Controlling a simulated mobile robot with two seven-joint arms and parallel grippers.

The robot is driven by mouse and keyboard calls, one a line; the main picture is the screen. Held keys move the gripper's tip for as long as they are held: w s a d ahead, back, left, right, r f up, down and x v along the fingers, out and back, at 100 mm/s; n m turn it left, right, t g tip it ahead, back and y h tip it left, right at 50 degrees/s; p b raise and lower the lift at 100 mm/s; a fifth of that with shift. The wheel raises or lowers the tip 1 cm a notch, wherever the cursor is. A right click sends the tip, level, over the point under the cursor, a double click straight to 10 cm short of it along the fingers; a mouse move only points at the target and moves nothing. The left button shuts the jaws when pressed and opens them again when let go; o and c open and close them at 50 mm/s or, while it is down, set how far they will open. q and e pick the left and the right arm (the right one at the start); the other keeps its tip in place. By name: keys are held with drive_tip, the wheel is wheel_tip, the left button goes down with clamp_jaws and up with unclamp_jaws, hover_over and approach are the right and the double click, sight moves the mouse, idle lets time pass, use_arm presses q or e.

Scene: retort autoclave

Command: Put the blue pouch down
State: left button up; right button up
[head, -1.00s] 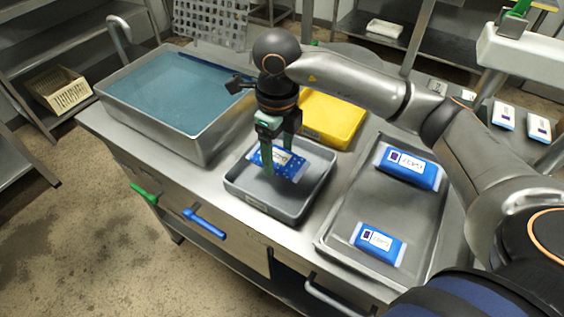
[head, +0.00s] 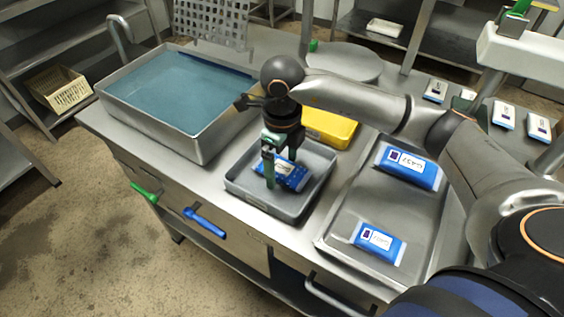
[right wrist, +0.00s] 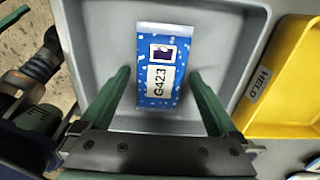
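The blue pouch (head: 292,178), with white spots and a white label, lies in the small grey tray (head: 250,202). In the right wrist view the pouch (right wrist: 163,62) lies flat on the tray floor, its label reading G423. My right gripper (head: 279,174) is low over the tray with a finger on either side of the pouch. In the right wrist view its fingers (right wrist: 160,74) are spread, with narrow gaps beside the pouch. Dark jointed parts with teal pieces, probably of my left arm, show at that view's left edge, cut off.
A yellow tray (right wrist: 283,115) marked HELD stands beside the grey tray. A large basin (head: 180,95) of bluish water is on the left. On the right, a long metal tray (head: 385,205) holds two blue pouches (head: 408,167) (head: 378,243).

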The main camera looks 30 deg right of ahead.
sight(282, 167)
wheel_tip(282, 167, up, 12)
drive_tip(key=shift+r+p, duration=0.2)
drive_tip(key=shift+p, duration=0.15)
idle(0.4)
